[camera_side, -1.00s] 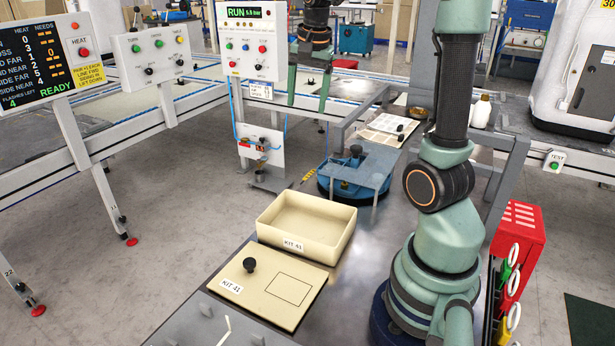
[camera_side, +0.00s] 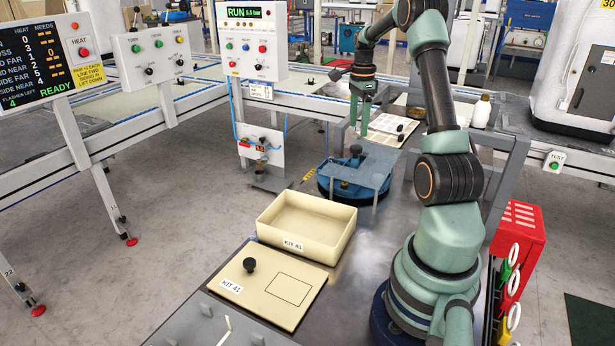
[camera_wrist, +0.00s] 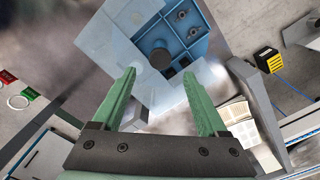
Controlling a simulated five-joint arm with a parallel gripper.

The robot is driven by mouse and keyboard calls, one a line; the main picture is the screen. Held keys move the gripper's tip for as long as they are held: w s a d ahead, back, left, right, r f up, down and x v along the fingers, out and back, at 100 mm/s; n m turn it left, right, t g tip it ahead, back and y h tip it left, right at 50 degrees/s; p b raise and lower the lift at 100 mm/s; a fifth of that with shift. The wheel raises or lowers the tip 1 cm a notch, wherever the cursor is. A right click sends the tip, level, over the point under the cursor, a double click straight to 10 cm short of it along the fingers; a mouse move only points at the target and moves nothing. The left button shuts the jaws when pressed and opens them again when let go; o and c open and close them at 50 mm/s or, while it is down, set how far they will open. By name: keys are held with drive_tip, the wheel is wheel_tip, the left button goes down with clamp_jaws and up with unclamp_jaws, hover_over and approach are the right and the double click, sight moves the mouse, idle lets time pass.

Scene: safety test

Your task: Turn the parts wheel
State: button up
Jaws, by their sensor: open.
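The parts wheel (camera_side: 341,187) is a low round blue unit with a translucent cover (camera_side: 372,168) over part of it and a dark upright knob (camera_side: 355,151) on top. In the wrist view the wheel (camera_wrist: 184,37) shows blue compartments holding small parts, and the dark knob (camera_wrist: 159,57) appears between and just beyond my fingertips. My gripper (camera_side: 358,124) hangs fingers down, above and behind the wheel in the side view. It is open and empty; it also shows in the wrist view (camera_wrist: 160,76). It looks apart from the knob.
An open cream KIT 41 bin (camera_side: 307,226) and its lid with a black knob (camera_side: 269,289) lie in front of the wheel. A grey rail frame (camera_side: 505,150) and a white bottle (camera_side: 481,112) stand to the right. A control panel (camera_side: 252,42) reads RUN.

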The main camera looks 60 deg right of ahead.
sight(356, 147)
wheel_tip(356, 147, down, 6)
drive_tip(key=shift+f, duration=0.25)
clamp_jaws()
idle(1.5)
